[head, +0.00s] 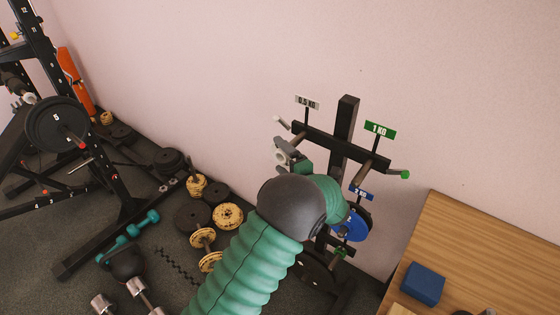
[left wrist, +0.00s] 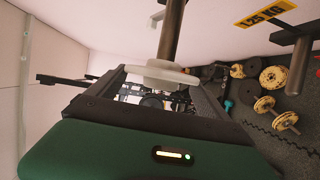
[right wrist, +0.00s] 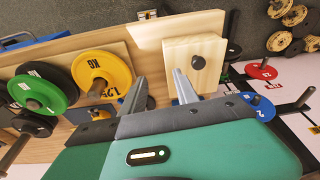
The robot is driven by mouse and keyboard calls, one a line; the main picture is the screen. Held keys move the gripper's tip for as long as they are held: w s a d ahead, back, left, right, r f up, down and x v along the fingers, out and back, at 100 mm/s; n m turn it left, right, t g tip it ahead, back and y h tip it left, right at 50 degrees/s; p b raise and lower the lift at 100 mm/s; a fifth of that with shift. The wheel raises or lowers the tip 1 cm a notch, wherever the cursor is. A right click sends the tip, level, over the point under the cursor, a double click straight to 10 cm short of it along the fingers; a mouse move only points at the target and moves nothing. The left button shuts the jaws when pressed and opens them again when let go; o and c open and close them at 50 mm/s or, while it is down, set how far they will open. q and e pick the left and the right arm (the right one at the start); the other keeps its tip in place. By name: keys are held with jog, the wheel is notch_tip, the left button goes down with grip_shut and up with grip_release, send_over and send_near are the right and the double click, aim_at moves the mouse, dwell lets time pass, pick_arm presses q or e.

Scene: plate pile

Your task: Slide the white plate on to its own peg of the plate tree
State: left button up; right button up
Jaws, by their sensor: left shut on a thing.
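The plate tree (head: 346,120) stands by the wall in the head view, with a white 0.5 KG sign (head: 307,102) above its upper left peg (head: 282,123). My left gripper (head: 290,158) is just below that peg, partly hidden by my arm. In the left wrist view it is shut on the small white plate (left wrist: 160,74). A grey-brown peg (left wrist: 171,32) meets the plate's upper side in that view; I cannot tell whether it enters the hole. My right gripper (right wrist: 160,92) is open and empty in the right wrist view, over a wooden bench.
The tree carries a green 1 KG sign (head: 380,129) and a blue plate (head: 350,226). A yellow 1.25 KG sign (left wrist: 264,12) hangs near my left gripper. Green (right wrist: 42,90) and yellow (right wrist: 103,74) plates and a wooden block (right wrist: 205,74) are near my right gripper.

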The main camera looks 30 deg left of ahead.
pick_arm(q)
jog(key=shift+w, duration=0.8)
jog(key=shift+b, duration=0.35)
jog(key=shift+a, duration=0.1)
jog(key=shift+w, duration=0.1)
jog(key=shift+w+b, duration=0.8)
jog(key=shift+w, duration=1.05)
